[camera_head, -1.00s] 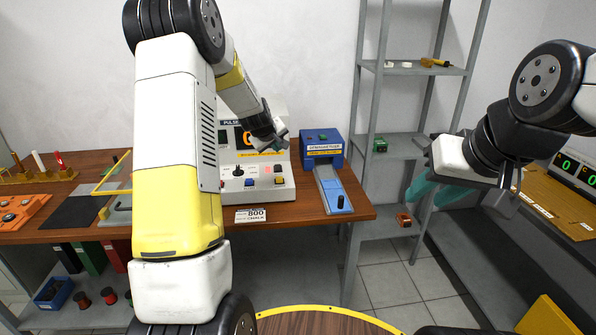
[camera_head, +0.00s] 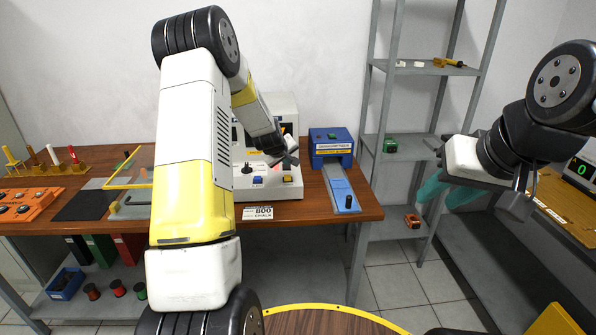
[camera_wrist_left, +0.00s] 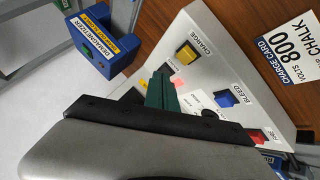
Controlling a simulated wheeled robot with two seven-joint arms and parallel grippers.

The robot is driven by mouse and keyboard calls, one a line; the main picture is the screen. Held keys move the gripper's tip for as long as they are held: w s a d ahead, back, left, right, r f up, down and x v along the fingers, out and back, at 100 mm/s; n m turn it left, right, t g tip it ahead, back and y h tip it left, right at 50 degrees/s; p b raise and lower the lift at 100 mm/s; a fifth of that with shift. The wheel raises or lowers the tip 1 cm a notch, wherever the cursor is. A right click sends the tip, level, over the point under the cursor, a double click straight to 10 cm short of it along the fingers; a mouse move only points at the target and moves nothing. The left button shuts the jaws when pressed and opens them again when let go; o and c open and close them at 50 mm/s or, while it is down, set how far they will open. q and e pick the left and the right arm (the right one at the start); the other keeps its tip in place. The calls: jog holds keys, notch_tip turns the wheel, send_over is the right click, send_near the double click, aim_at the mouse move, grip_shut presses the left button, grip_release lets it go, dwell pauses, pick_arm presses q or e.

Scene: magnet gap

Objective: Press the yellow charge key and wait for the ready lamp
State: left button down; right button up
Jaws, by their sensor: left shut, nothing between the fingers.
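The yellow charge key (camera_head: 287,179) is on the sloped front panel of the white pulse charger (camera_head: 262,190). In the left wrist view the key (camera_wrist_left: 186,53) shows clearly beside the word CHARGE. My left gripper (camera_head: 290,160) is shut and empty, above the panel just behind the yellow key and apart from it. In the left wrist view its green fingertips (camera_wrist_left: 163,88) are close to the panel. A pink-red spot (camera_wrist_left: 178,83) beside them may be a lamp; I cannot tell whether it is lit. My right gripper (camera_head: 445,190), with teal fingers, is open, away at the right.
The blue bleed key (camera_wrist_left: 225,98) and red fire key (camera_wrist_left: 258,136) are on the same panel. The blue demagnetizer (camera_head: 331,147) stands to the right. A charge card (camera_head: 258,213) reading 800 lies in front. A grey shelf rack (camera_head: 375,100) stands beyond the table.

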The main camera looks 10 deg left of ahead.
aim_at(287, 178)
pick_arm(q)
jog(key=shift+f, duration=1.55)
dwell(0.9)
jog(key=shift+f, duration=0.4)
jog(key=shift+f, duration=0.55)
dwell(0.5)
dwell(0.3)
jog(key=shift+r, duration=0.95)
jog(key=shift+r, duration=2.5)
jog(key=shift+s+r, duration=0.1)
